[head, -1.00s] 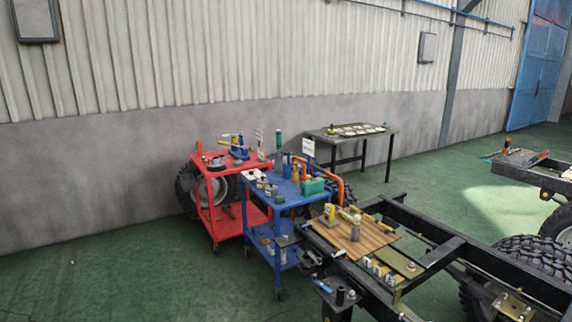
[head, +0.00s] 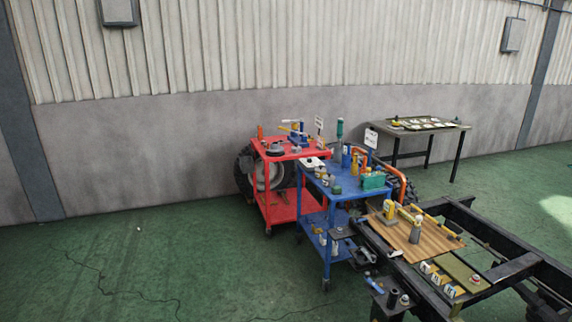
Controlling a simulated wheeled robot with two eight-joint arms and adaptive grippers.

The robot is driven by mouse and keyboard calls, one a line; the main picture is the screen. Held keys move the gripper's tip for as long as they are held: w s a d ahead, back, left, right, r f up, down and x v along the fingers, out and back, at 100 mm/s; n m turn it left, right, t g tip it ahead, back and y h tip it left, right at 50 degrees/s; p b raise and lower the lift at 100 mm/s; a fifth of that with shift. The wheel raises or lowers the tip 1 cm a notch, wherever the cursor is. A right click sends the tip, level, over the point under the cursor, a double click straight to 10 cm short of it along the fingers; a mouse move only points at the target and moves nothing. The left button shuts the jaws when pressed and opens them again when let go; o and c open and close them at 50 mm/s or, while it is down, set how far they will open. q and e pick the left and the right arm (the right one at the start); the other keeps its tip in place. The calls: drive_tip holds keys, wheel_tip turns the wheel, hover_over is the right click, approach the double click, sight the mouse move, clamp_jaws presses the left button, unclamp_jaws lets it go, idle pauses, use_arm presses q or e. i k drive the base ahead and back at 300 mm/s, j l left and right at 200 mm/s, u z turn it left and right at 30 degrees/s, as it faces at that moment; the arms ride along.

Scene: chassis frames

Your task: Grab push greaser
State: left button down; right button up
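No push greaser can be told for certain at this size. Several small tools and bottles stand on the blue cart (head: 345,190), among them a yellow bottle-like item (head: 354,165) and a green box (head: 373,180). A wooden board (head: 430,240) on the chassis frame holds a yellow tool (head: 389,209) and an upright grey item (head: 415,230). The red cart (head: 277,156) also carries tools, including a blue one (head: 298,137). Neither of my grippers shows in the head view.
The black chassis frame (head: 510,268) fills the lower right. A dark table (head: 455,127) with flat pale items stands by the wall at the back right. A tyre (head: 244,172) is behind the red cart. Green floor (head: 140,260) is clear at left and front.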

sight(347, 149)
drive_tip(key=i, duration=3.05)
drive_tip(key=i+j+z, duration=0.1)
drive_tip(key=i, duration=1.4)
